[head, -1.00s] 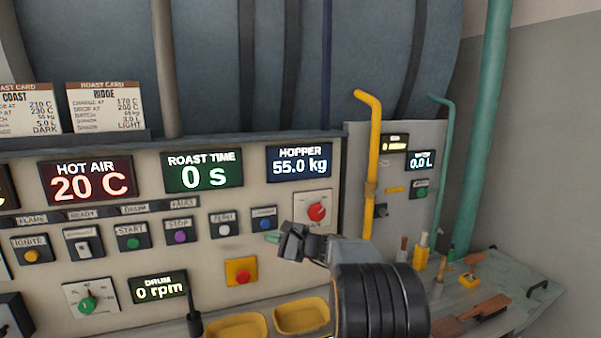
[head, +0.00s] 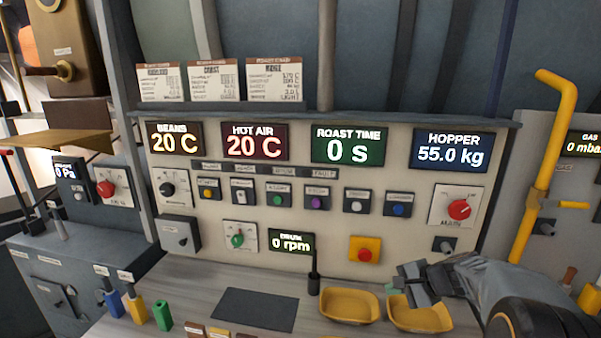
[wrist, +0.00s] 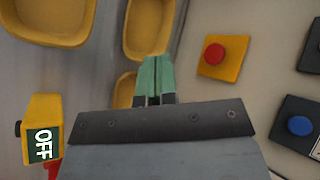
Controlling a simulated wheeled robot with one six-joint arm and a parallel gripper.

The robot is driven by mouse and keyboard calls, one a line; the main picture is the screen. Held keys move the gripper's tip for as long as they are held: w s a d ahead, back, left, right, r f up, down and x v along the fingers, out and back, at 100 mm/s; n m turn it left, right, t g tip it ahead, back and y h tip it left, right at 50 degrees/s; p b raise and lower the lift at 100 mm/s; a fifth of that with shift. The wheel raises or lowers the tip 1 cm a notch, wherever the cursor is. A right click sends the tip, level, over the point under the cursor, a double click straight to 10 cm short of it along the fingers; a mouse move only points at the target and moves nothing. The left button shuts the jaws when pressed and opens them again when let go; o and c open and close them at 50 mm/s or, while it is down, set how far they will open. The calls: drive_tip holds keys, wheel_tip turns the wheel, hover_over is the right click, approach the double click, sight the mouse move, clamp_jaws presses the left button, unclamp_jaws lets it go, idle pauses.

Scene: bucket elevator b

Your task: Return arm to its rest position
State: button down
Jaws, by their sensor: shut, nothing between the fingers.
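My gripper (head: 396,280) is low at the right of the control panel (head: 330,222), in front of its lower part and above the yellow trays. My arm reaches in from the lower right. In the wrist view its green fingertips (wrist: 155,76) are together, with nothing between them. The fingers touch nothing that I can make out.
Two yellow trays (head: 350,307) sit on the counter, the right one (head: 425,317) partly below my gripper. A red button on a yellow plate (head: 364,250) and a red knob (head: 459,209) are close by. A yellow pipe (head: 540,170) stands at right.

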drive_tip(key=s+a+n+g+h, duration=0.1)
drive_tip(key=s+a+n+h, duration=0.2)
drive_tip(key=s+n, duration=0.3)
drive_tip(key=s+a+r+n+h, duration=0.1)
drive_tip(key=s+a+n+h, duration=0.3)
drive_tip(key=s, duration=0.7)
drive_tip(key=n, duration=0.2)
drive_tip(key=shift+s+r+n+g, duration=0.2)
drive_tip(key=shift+s+n+g, duration=0.2)
idle(1.0)
